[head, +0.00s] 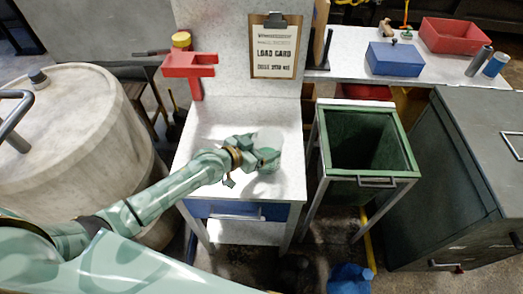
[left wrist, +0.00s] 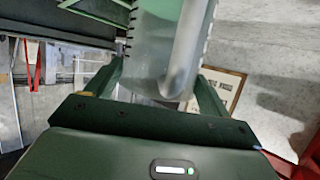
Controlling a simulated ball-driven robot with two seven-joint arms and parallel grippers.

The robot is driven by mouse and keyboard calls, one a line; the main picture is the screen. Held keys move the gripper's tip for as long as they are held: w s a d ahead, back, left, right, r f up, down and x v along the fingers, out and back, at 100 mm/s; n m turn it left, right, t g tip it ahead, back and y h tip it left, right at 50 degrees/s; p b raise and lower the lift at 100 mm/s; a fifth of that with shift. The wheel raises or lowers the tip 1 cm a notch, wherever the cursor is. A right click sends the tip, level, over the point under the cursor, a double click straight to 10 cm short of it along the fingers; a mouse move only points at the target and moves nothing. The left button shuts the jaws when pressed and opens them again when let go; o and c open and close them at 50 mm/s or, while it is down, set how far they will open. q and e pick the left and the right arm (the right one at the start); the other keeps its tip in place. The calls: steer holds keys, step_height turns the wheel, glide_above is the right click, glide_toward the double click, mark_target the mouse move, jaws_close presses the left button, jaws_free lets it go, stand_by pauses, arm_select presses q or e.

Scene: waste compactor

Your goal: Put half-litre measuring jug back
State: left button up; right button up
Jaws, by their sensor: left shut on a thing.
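The half-litre measuring jug is a clear, see-through vessel with dark scale marks along its edge. It shows large in the left wrist view (left wrist: 170,45), between the two green fingers. My left gripper (head: 266,158) is shut on the jug over the pale worktable (head: 219,128). In the head view the jug is faint against the white surface, and I cannot tell whether its base touches the table. My right gripper is not in view.
A red bracket (head: 190,66) and a clipboard with a load card (head: 275,47) are at the back panel. An open green bin (head: 365,172) stands right of the table, a grey cabinet (head: 440,160) beyond it. A large pale drum (head: 75,140) is at left.

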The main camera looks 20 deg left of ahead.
arm_select(q)
steer(key=shift+f, duration=0.6)
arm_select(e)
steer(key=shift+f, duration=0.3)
arm_select(q)
steer(key=shift+f, duration=0.15)
steer(key=o, duration=1.5)
steer(key=p+v, duration=0.3)
steer(key=v, duration=0.9)
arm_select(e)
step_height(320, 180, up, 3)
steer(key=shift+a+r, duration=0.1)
